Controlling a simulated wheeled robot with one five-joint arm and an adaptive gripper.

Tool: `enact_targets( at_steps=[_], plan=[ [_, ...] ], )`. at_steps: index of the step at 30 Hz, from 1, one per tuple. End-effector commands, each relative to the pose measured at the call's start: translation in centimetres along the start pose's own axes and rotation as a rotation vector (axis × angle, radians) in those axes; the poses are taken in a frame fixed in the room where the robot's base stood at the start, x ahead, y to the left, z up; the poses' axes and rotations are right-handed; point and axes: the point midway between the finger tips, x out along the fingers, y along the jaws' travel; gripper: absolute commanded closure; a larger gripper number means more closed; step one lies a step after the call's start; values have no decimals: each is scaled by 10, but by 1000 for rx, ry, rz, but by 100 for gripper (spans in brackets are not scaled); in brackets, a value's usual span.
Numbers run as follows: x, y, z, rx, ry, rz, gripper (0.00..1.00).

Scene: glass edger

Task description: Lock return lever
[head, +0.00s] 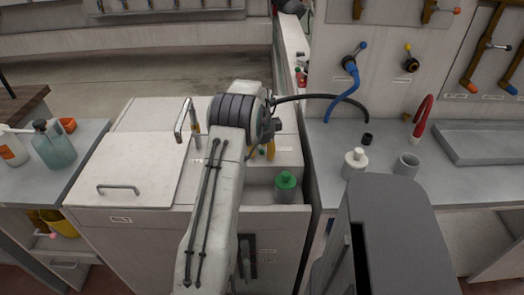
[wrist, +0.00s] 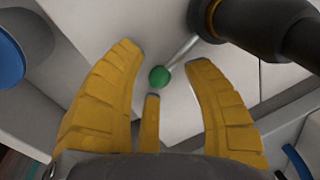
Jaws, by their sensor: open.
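A lever shows in the wrist view, with a green ball knob (wrist: 159,76) on a thin metal rod (wrist: 182,50). The rod runs up to a dark cylindrical fitting with a yellow ring (wrist: 240,22). My gripper (wrist: 160,57) has yellow fingers spread open. The knob appears between the two long fingers, just beyond the tip of the short middle finger; I cannot tell whether anything touches it. In the head view the yellow fingers (head: 270,150) show only partly behind my arm, and this lever is hidden.
A blue-knobbed valve (head: 352,58) with a blue hose and a yellow-knobbed valve (head: 409,60) are on the right wall. A white bottle (head: 354,163) and grey cup (head: 407,164) stand on the right counter.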

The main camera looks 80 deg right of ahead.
Motion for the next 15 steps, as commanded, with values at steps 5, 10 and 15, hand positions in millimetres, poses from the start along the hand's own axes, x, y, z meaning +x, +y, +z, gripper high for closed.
enact_targets(
  at_steps=[5,10,15],
  plan=[
    [-1,-1,0,0,0,-2,54],
    [-10,-2,0,0,0,-5,54],
    [-34,-1,0,0,0,-6,54]
  ],
)
